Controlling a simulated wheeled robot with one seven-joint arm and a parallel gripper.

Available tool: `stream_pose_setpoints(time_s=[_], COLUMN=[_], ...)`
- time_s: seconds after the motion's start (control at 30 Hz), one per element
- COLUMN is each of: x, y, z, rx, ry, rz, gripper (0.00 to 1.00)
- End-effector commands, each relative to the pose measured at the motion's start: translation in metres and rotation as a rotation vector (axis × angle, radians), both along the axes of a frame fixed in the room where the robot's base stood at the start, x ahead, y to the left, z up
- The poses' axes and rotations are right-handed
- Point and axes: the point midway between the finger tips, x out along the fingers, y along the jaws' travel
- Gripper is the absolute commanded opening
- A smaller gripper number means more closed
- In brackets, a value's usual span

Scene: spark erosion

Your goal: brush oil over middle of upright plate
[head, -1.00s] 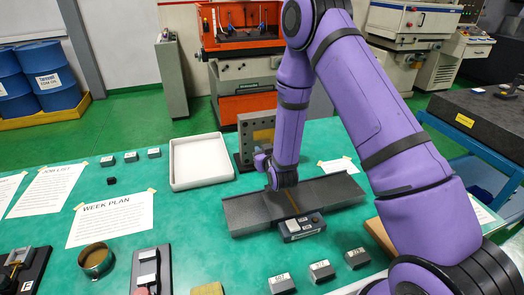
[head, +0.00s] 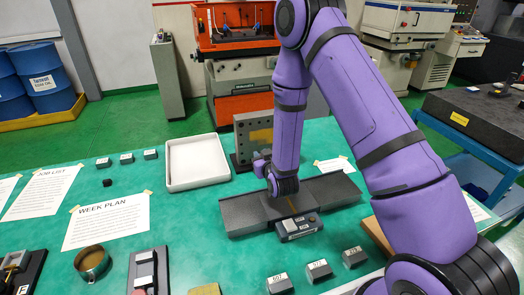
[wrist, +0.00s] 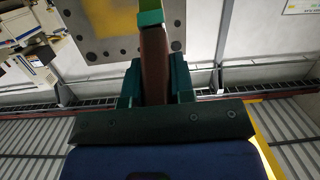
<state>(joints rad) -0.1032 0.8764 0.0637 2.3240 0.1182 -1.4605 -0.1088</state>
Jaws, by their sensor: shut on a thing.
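The upright plate (head: 242,139) is grey and stands on the green table behind the dark bench piece. A yellow patch (head: 262,137) covers part of its face; my arm hides its right part. In the wrist view the plate (wrist: 108,47) is at the top, with several dark holes and the yellow patch (wrist: 95,14). My gripper (wrist: 154,78) is shut on the brown handle of a brush (wrist: 154,52). The brush's green end reaches up across the plate's image; I cannot tell whether it touches. In the head view my arm hides most of the gripper and brush.
A long dark grey stand (head: 335,191) lies in front of the plate, with a small control box (head: 299,227) before it. A white tray (head: 197,184) is to the left. Several labelled blocks (head: 319,270) sit at the front. A round tin (head: 92,264) stands front left.

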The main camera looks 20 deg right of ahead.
Motion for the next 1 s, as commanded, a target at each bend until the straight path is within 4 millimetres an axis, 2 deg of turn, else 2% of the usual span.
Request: stream_pose_setpoints(time_s=[0.47,1.0], x=[0.004,0.055], y=[0.0,0.0], z=[0.0,0.0], rx=[0.0,0.001], ry=[-0.002,-0.024], rz=[0.0,0.001], gripper=[0.0,0.0])
